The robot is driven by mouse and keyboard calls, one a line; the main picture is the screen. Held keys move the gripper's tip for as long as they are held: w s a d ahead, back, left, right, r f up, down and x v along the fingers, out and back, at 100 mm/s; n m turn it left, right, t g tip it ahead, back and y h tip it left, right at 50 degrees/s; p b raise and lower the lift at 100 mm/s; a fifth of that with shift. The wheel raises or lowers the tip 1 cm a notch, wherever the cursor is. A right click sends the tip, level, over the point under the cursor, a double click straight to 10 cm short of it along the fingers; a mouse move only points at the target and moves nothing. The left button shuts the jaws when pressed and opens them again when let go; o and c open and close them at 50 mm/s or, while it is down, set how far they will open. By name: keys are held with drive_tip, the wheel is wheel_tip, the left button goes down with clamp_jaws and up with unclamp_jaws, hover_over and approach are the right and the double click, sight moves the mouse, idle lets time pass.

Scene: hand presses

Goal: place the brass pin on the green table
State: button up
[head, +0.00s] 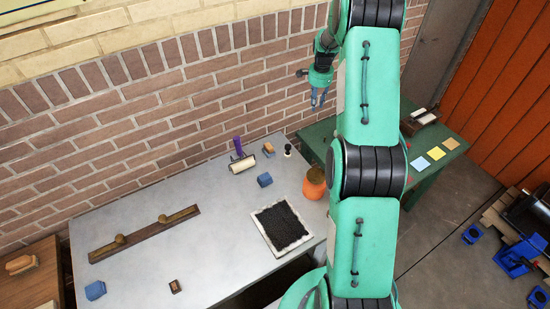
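The green table (440,178) stands at the right, partly behind my arm, against the brick wall. I cannot make out a brass pin for certain; it may be too small or hidden. My gripper (318,103) hangs high in front of the brick wall, fingers pointing down, left of my arm's upper links. Its two fingers look close together at this size. I cannot tell whether they are apart or hold something.
A grey table (190,262) carries a black pad in a pale tray (281,227), an orange jar (314,184), a roller (243,164), blue blocks and a wooden bar with two knobs (145,234). Coloured squares (436,153) lie on the green table. Blue presses (518,258) stand at the right.

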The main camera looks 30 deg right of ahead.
drive_tip(key=s+a+r+n+t, duration=0.1)
drive_tip(key=s+a+r+n, duration=0.4)
drive_tip(key=a+r, duration=0.9)
drive_tip(key=s+a+r+n+t, duration=0.1)
drive_tip(key=s+a+r+n, duration=0.2)
drive_tip(key=s+a+r, duration=0.75)
drive_tip(key=s+a+r+n+t, duration=0.1)
drive_tip(key=s+a+r+n, duration=0.1)
drive_tip(key=s+a, duration=0.5)
drive_tip(key=s+a+r+n+t, duration=0.1)
drive_tip(key=s+a+r+n, duration=0.2)
drive_tip(key=s+a, duration=0.4)
drive_tip(key=s+a+r+n+t, duration=0.1)
drive_tip(key=s+a+n, duration=0.3)
drive_tip(key=s+a, duration=0.4)
drive_tip(key=s+r, duration=0.1)
drive_tip(key=s, duration=0.3)
drive_tip(key=shift+s+r+n, duration=0.15)
drive_tip(key=shift+s+n, duration=0.05)
drive_tip(key=shift+n, duration=0.2)
wheel_tip(320, 180, down, 8)
drive_tip(key=b, duration=0.8)
idle(1.4)
